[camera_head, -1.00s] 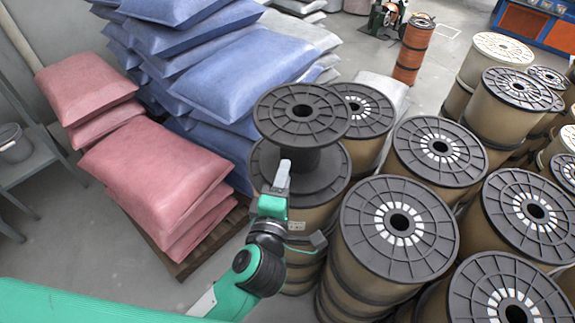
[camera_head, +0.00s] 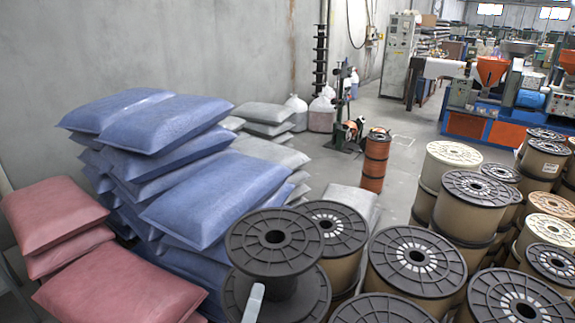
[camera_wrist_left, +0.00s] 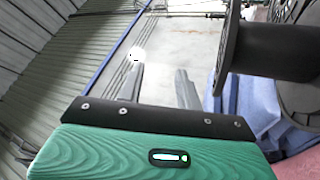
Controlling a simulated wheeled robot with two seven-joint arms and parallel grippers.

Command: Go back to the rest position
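My left gripper (camera_head: 254,302) shows only as a pale grey fingertip at the bottom of the head view, in front of the empty dark spool (camera_head: 274,243). In the left wrist view its two fingers (camera_wrist_left: 158,86) stand apart with nothing between them, so it is open. The dark spool (camera_wrist_left: 270,48) shows at the right of the wrist view, beside the fingers and apart from them in that picture. My right gripper is in neither view.
Full spools with dark flanges (camera_head: 413,262) crowd the right. Stacked blue sacks (camera_head: 215,200) and red sacks (camera_head: 120,290) fill the left. An orange spool stack (camera_head: 375,160) stands farther back on clear floor (camera_head: 400,150). Machines line the back right.

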